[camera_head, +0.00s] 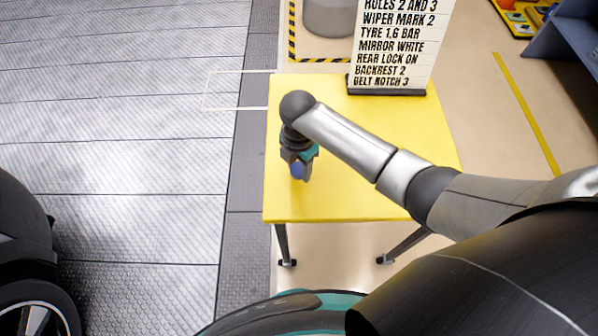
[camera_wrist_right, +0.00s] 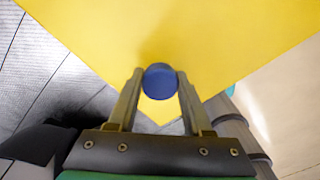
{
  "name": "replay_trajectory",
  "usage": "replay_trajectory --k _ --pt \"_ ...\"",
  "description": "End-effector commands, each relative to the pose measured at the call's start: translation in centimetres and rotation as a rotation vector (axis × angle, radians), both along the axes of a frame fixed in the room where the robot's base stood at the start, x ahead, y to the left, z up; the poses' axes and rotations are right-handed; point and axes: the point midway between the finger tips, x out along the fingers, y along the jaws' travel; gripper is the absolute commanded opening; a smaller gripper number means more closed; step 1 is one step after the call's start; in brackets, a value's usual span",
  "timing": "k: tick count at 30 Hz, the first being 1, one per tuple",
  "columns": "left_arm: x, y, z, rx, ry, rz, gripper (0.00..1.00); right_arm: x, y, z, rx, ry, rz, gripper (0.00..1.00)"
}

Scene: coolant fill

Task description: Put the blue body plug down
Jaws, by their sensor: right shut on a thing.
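The blue body plug (camera_head: 297,171) is a small round blue piece. It also shows in the right wrist view (camera_wrist_right: 159,81), between the two fingertips. My right gripper (camera_head: 298,175) is shut on it, over the left part of the yellow table (camera_head: 370,190). In the right wrist view the fingers (camera_wrist_right: 158,84) touch the plug on both sides, with the yellow tabletop behind it. I cannot tell whether the plug touches the tabletop or is held just above it. My left gripper is not in view.
A sign board (camera_head: 402,45) with printed lines stands on a dark base at the table's back edge. The tabletop around the gripper is clear. A grey cylinder (camera_head: 330,15) stands behind the table. A dark wheel (camera_head: 38,310) shows at lower left.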

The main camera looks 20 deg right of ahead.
Motion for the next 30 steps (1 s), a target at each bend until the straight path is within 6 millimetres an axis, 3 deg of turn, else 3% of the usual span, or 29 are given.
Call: replay_trajectory --k 4,17,18,25,30 --pt "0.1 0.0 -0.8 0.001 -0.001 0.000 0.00 0.0 0.0 -2.2 0.000 0.001 0.000 0.14" --pt "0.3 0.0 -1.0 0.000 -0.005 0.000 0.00 0.0 0.0 -2.7 -0.001 0.000 0.000 0.14" --pt "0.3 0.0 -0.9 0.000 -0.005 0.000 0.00 0.0 0.0 -2.7 -0.001 0.000 0.000 0.53" --pt "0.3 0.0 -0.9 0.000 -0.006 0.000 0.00 0.0 0.0 -2.6 0.000 0.000 0.000 0.79" --pt "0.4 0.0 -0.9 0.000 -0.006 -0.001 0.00 0.0 0.0 -2.6 0.000 0.000 0.000 0.80"
